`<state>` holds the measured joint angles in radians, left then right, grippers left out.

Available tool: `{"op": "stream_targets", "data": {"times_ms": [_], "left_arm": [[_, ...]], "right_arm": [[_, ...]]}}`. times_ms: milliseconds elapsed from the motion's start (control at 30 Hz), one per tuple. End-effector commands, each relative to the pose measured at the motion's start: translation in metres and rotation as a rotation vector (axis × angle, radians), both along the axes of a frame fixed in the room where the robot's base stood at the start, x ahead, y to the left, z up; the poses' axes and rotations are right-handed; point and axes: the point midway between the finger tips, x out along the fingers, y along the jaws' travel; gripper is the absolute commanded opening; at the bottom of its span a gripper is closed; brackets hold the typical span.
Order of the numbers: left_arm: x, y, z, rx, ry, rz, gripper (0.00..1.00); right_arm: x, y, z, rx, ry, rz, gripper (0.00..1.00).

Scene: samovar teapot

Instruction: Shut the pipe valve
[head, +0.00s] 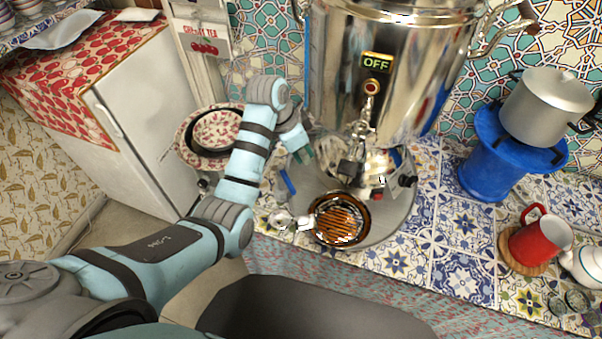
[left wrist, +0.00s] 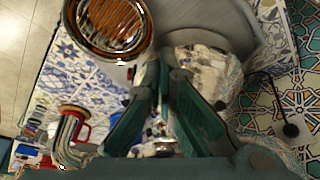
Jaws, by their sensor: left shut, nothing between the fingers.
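The large chrome samovar (head: 410,60) stands on the tiled counter, with a lit OFF sign (head: 376,63) on its front. A chrome tap (head: 365,112) hangs below the red button; I take it for the pipe valve, but its exact setting is too small to tell. My left gripper (head: 304,156) is shut and empty, to the left of the tap and apart from it. Its green fingers (left wrist: 165,62) meet at the tips in the left wrist view. My right gripper is not in view.
A patterned bowl (head: 212,130) lies left. A blue stand with pot (head: 490,170) and red mug (head: 535,240) are right.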

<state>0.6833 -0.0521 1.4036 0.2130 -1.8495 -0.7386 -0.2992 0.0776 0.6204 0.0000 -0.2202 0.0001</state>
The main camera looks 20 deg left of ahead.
Motion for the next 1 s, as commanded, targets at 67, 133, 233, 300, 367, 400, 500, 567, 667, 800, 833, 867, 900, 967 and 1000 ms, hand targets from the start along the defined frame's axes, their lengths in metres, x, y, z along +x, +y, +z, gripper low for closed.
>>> {"op": "stream_targets", "data": {"times_ms": [67, 133, 233, 300, 367, 400, 500, 567, 667, 800, 833, 867, 900, 967, 1000], "left_arm": [[0.002, -0.002, -0.006, -0.001, 0.003, -0.004, 0.00], [0.003, -0.005, -0.016, -0.001, 0.004, -0.003, 0.00], [0.007, -0.009, -0.035, 0.000, 0.003, -0.003, 0.00], [0.011, -0.013, -0.050, 0.000, 0.003, -0.003, 0.00], [0.014, -0.017, -0.064, 0.000, 0.003, -0.002, 0.00], [0.015, -0.019, -0.072, 0.000, 0.003, -0.001, 0.00], [0.020, -0.024, -0.093, 0.000, 0.002, -0.002, 0.00], [0.016, -0.018, -0.093, 0.003, 0.002, 0.001, 0.00], [0.005, -0.005, -0.090, 0.003, -0.001, 0.002, 0.00], [-0.003, 0.004, -0.091, 0.001, -0.001, 0.002, 0.00], [-0.004, 0.005, -0.091, 0.001, -0.001, 0.002, 0.00], [-0.005, 0.006, -0.091, 0.001, -0.001, 0.002, 0.00], [-0.005, 0.006, -0.091, 0.002, -0.002, 0.001, 0.00], [-0.005, 0.007, -0.092, 0.002, -0.002, 0.001, 0.00], [-0.005, 0.006, -0.092, 0.001, -0.001, 0.001, 0.00]], "right_arm": [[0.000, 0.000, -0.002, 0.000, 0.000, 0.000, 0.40], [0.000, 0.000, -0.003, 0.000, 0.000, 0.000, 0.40], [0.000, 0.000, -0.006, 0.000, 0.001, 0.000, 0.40], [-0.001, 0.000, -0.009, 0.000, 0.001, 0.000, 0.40], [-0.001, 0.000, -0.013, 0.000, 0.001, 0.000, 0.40], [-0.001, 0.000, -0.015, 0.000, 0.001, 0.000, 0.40], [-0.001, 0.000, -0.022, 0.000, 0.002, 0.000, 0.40], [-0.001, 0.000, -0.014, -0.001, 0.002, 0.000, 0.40], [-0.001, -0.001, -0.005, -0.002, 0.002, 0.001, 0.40], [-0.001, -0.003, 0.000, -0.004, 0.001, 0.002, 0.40], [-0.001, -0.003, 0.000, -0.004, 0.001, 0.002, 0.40], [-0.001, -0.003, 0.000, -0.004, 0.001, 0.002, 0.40], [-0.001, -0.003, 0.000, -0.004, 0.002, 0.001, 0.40], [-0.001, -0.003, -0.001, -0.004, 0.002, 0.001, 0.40], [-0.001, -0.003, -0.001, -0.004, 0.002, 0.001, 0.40]]}}
